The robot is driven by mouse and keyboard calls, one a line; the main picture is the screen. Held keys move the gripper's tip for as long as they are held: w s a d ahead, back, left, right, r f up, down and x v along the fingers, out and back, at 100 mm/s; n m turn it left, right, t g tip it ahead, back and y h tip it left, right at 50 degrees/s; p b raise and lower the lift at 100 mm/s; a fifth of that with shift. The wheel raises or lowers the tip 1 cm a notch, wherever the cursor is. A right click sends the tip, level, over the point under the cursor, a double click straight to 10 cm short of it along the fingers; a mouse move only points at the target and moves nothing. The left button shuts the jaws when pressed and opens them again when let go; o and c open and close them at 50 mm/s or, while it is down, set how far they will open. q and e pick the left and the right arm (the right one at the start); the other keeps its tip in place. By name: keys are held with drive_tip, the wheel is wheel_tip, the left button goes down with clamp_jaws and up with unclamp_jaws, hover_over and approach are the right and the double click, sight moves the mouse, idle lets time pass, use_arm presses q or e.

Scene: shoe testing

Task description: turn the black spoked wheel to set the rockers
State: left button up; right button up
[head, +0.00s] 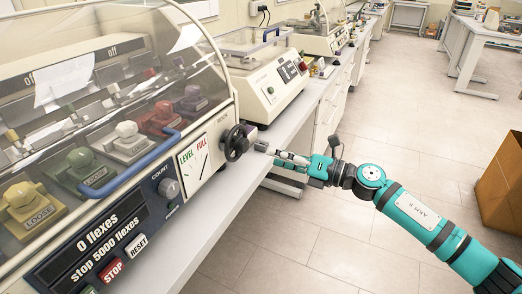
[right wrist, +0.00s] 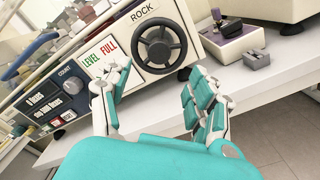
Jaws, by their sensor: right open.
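The black spoked wheel (head: 236,142) sits on the end face of the flexing machine, beside the LEVEL/FULL dial (head: 193,157). In the right wrist view the wheel (right wrist: 160,45) shows under the word ROCK, ahead of my fingers. My right gripper (head: 268,150) is open and empty, just to the right of the wheel and apart from it. In the right wrist view its two fingers (right wrist: 158,85) stand wide apart, below the wheel. The rockers (head: 120,143) carry coloured blocks marked LOOSE under the clear cover. My left gripper is not in view.
A blue bar handle (head: 130,165) runs along the cover front. A purple-topped block with a knob (right wrist: 228,35) and a small grey block (right wrist: 254,62) are on the bench to the wheel's right. A second machine (head: 268,80) stands behind. A brown box (head: 502,185) is on the floor at right.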

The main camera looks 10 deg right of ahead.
drive_tip(key=shift+v, duration=1.15)
